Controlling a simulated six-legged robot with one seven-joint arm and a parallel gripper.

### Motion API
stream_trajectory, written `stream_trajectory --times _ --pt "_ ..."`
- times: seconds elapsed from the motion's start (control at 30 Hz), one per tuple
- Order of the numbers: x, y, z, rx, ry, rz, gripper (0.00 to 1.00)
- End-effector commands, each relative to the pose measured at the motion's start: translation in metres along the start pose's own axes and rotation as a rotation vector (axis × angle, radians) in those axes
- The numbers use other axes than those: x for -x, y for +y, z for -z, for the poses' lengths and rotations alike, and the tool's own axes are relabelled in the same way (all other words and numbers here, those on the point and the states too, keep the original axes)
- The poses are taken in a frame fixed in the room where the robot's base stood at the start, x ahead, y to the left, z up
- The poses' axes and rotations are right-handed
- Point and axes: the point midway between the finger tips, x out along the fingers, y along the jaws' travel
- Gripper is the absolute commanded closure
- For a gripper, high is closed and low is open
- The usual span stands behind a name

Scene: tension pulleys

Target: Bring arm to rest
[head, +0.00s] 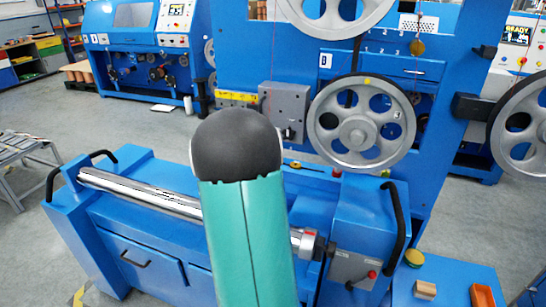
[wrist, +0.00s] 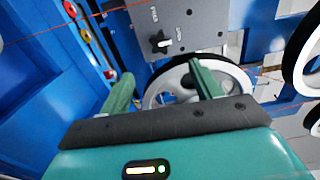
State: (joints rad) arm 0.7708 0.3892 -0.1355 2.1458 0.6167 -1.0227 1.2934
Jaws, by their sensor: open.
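My arm (head: 245,235) rises through the middle of the head view, a teal link topped by a dark rounded joint. My gripper is hidden in that view. In the wrist view, my gripper (wrist: 160,85) shows two green fingers spread well apart. It is open, and nothing is visible between the fingers except the scene behind. A grey-white pulley wheel (wrist: 160,98) shows behind the fingers, and I cannot tell how far beyond them it is.
A blue machine carries a large spoked pulley (head: 362,124), another pulley (head: 520,125) at right, and a grey knob plate (head: 285,110). A blue bench with a steel roller (head: 140,193) lies in front. An orange tray (head: 482,296) sits at lower right. Grey floor (head: 120,125) is open at left.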

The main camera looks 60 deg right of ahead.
Motion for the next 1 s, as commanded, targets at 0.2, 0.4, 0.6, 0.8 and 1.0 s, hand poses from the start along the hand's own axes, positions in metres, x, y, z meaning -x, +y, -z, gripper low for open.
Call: stream_trajectory --times 0.2,0.4,0.6,0.8,1.0 --pt "0.0 0.0 0.0 0.0 0.0 0.0 0.36" --pt "-0.001 0.0 0.0 0.0 0.0 0.0 0.36" --pt "0.01 -0.007 -0.019 0.028 -0.056 -0.027 0.36" --pt "0.078 -0.033 -0.105 0.212 -0.354 -0.142 0.36" --pt "0.195 -0.056 -0.177 0.522 -0.75 -0.2 0.36"
